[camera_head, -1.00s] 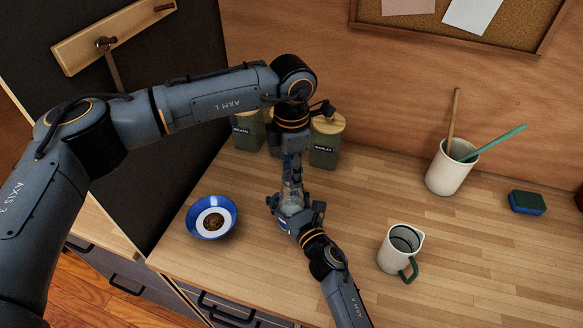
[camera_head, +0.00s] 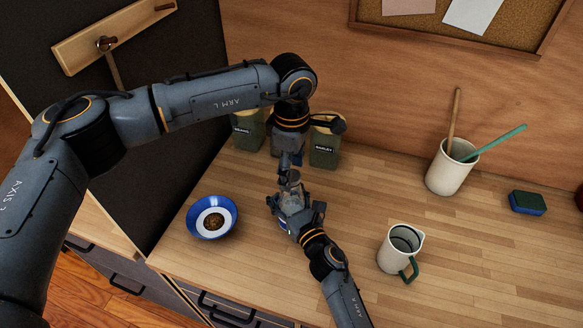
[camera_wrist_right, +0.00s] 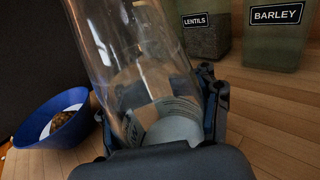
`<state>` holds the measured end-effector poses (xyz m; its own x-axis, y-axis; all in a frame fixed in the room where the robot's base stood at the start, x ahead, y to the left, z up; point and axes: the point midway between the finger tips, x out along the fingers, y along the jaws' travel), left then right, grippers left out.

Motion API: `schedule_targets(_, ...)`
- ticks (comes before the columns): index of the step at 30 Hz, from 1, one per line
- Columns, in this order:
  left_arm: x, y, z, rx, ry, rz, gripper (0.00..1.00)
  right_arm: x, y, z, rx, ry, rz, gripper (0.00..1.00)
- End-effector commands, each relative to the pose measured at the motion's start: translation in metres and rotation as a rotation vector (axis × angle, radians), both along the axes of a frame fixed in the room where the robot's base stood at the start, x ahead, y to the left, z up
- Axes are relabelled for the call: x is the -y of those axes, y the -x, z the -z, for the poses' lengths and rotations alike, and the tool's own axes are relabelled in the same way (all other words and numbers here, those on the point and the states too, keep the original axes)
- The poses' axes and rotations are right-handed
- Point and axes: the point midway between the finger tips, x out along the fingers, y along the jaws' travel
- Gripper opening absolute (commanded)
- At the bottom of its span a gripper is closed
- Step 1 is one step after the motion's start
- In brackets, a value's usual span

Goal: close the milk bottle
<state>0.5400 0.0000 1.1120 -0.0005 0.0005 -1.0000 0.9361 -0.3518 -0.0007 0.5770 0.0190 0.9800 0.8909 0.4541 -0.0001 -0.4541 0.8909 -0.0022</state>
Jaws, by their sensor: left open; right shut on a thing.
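The clear glass milk bottle (camera_head: 291,190) stands on the counter between my grippers, with its top just under the left one. The wrist view shows its transparent wall (camera_wrist_right: 135,45) close up, with a whitish round shape low in it. My right gripper (camera_head: 284,204) is shut on the bottle's body, and its fingers also flank the glass in the wrist view (camera_wrist_right: 160,115). My left gripper (camera_head: 288,168) points down above the bottle's mouth and is open. The bottle's mouth is small and partly hidden, so I cannot tell whether a cap sits on it.
A blue bowl (camera_head: 198,228) with dark contents is left of the bottle. Green labelled canisters (camera_head: 325,152) stand behind. A white jug (camera_head: 393,258), a utensil crock (camera_head: 447,175) and a sponge (camera_head: 527,203) are to the right. The counter between them is clear.

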Motion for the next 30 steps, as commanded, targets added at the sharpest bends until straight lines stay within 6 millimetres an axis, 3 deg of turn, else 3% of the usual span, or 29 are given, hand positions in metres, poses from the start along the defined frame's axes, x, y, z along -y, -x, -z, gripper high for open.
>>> schedule_targets(10,0.000,0.000,-0.041,0.003,0.001,0.000,0.61,0.000,0.000,0.000,0.000,0.001,0.000,0.00)
schedule_targets(22,0.001,0.000,-0.044,0.001,0.001,-0.027,0.58,0.000,0.000,0.000,0.000,0.001,0.000,0.00)
schedule_targets(26,0.001,0.000,-0.047,0.000,0.002,-0.151,0.58,0.000,0.000,0.000,0.000,0.001,0.000,0.00)
schedule_targets(30,0.001,0.000,-0.055,0.000,0.002,-0.395,0.58,0.000,0.000,0.000,0.000,0.001,0.000,0.00)
